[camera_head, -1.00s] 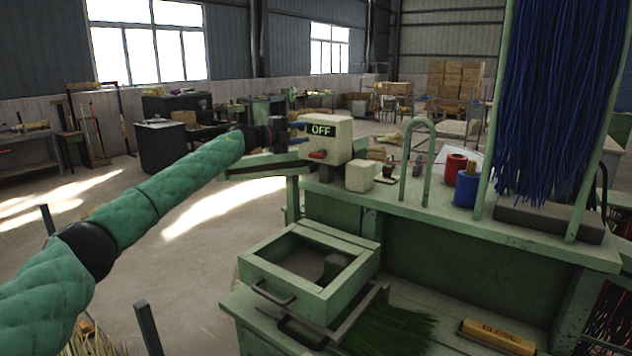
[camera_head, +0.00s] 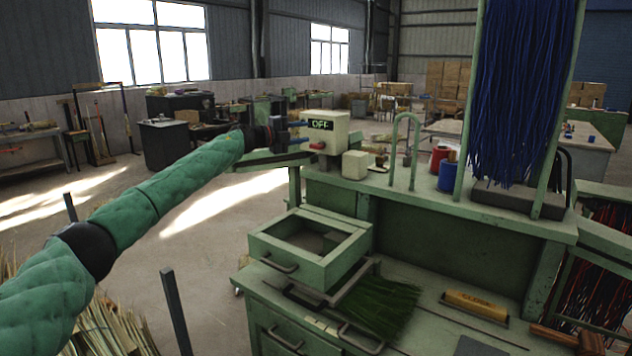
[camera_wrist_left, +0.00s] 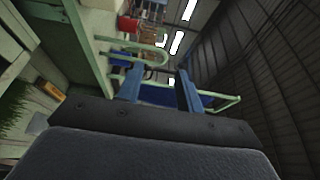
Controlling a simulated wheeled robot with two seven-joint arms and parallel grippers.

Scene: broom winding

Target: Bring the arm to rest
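My left arm comes in from the left in a green quilted sleeve. Its left gripper (camera_head: 300,133) is raised beside the cream switch box (camera_head: 326,130), which reads OFF and has a red knob on its front. Whether the gripper touches the box cannot be told from the head view. In the left wrist view the two blue fingers (camera_wrist_left: 158,90) stand apart with a clear gap and nothing between them. My right gripper is not in view.
The green workbench (camera_head: 430,208) fills the middle and right. It bears an open drawer frame (camera_head: 290,262), green bristles (camera_head: 378,305), a red spool (camera_head: 439,158), a blue spool (camera_head: 448,177) and hanging blue fibres (camera_head: 515,90). Open floor (camera_head: 200,235) lies left of the bench.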

